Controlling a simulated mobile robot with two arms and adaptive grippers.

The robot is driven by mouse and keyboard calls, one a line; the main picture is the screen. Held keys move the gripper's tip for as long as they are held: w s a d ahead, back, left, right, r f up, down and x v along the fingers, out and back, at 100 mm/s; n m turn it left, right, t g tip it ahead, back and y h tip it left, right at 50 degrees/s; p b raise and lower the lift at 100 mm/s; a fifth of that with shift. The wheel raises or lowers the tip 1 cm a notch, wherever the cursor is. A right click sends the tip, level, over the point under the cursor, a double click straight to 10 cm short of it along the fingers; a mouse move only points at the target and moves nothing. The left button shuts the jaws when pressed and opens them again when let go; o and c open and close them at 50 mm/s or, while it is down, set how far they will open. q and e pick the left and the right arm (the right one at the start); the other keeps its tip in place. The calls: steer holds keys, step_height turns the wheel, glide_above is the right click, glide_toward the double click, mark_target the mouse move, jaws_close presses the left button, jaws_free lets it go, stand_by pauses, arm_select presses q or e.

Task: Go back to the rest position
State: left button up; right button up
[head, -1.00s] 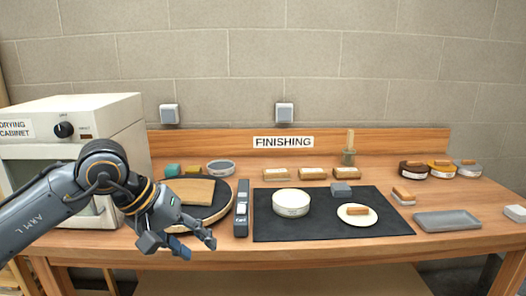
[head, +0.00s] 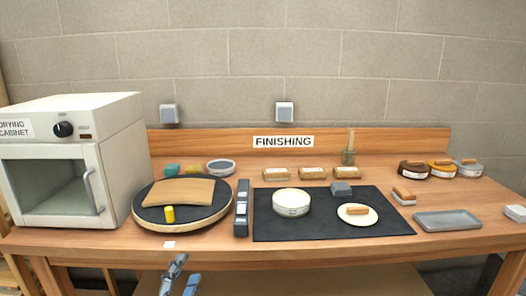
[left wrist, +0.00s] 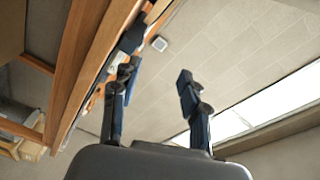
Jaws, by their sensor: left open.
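My left gripper (head: 180,284) is low at the bottom edge of the head view, in front of the table's front edge. Its fingers are apart and nothing is between them. In the left wrist view the two fingers of the left gripper (left wrist: 157,88) stand wide apart, with wall and table edge behind them. The rest of the left arm is out of the head view. My right gripper is not in view.
The wooden table (head: 330,249) holds a round black board (head: 148,214) with a bent wooden piece (head: 178,191) and a yellow object (head: 169,214). A drying cabinet (head: 120,150) stands left. A black mat (head: 290,229) carries a white bowl (head: 291,203) and plate (head: 366,218).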

arm_select(q)
steer(key=s+a+f+n+g+y, duration=0.1)
steer(key=s+a+f+n+g, duration=0.1)
steer(key=s+f+n+g, duration=0.45)
steer(key=s+a+f+n+g+y, duration=0.15)
steer(key=s+f, duration=0.25)
steer(key=f, duration=0.6)
steer(key=s+a+f+n+g+h, duration=0.1)
steer(key=s+f+n+g, duration=0.6)
steer(key=s, duration=0.8)
step_height(320, 180, down, 24)
steer(key=s+m+p, duration=0.1)
steer(key=m+p, duration=0.1)
steer(key=p, duration=0.1)
steer(key=s+a+f+g+p, duration=0.1)
steer(key=s+a+f+g, duration=0.1)
steer(key=s+f, duration=1.3)
steer(key=shift+s+a+f+m+p, duration=0.15)
steer(key=shift+s+a+m+p, duration=0.35)
steer(key=shift+s, duration=0.75)
